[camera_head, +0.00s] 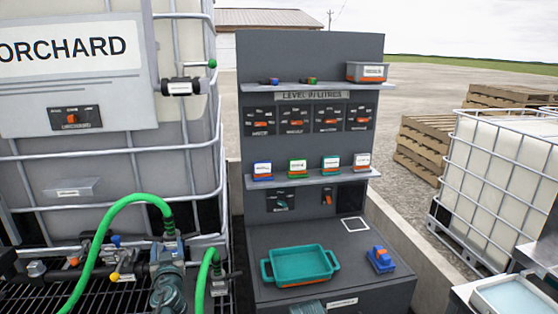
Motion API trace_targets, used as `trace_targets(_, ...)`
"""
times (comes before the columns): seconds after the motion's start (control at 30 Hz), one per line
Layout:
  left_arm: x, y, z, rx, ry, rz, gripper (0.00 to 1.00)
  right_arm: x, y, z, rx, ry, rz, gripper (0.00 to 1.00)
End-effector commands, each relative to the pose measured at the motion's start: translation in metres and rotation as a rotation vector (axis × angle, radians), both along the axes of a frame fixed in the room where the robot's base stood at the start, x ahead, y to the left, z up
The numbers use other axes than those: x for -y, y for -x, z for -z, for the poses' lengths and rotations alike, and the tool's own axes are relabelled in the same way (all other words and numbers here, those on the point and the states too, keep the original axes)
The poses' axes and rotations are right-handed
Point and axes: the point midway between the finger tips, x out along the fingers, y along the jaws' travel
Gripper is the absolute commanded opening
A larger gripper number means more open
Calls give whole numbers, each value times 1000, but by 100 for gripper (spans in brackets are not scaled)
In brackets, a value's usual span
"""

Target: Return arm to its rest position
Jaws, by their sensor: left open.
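My left gripper (163,246) appears low on the left, above a blue-grey jointed part of my arm, among the pipes and hoses in front of the big tank. Its fingers are small and hard to make out against the fittings, but it is open. I see nothing held in it. My right gripper is not in view.
A green hose (120,201) arches close by my left gripper. The caged ORCHARD tank (100,175) stands behind it. A dark panel bench (290,232) holds a teal tray (300,266) and a blue block (380,260). Another caged tank (500,185) and pallets (425,150) stand right.

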Motion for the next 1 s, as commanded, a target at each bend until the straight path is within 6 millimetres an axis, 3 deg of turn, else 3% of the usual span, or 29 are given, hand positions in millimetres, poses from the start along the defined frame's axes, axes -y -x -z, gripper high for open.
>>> trace_targets(0.17, 47, 18, 55, -299, 47, -128, 70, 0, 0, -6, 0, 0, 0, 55)
trace_targets(0.27, 89, 42, 99, -557, 68, -119, 70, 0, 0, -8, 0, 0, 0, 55)
trace_targets(0.4, 161, 91, 151, -939, 75, 4, 70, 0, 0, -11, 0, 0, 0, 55)
trace_targets(0.5, 207, 130, 174, -1172, 64, 136, 70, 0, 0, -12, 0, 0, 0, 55)
trace_targets(0.7, 269, 194, 190, -1482, 29, 388, 70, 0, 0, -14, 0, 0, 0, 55)
trace_targets(0.83, 286, 215, 191, -1572, 15, 478, 70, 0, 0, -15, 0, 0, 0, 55)
trace_targets(1.0, 290, 221, 191, -1597, 10, 506, 70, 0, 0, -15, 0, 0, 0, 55)
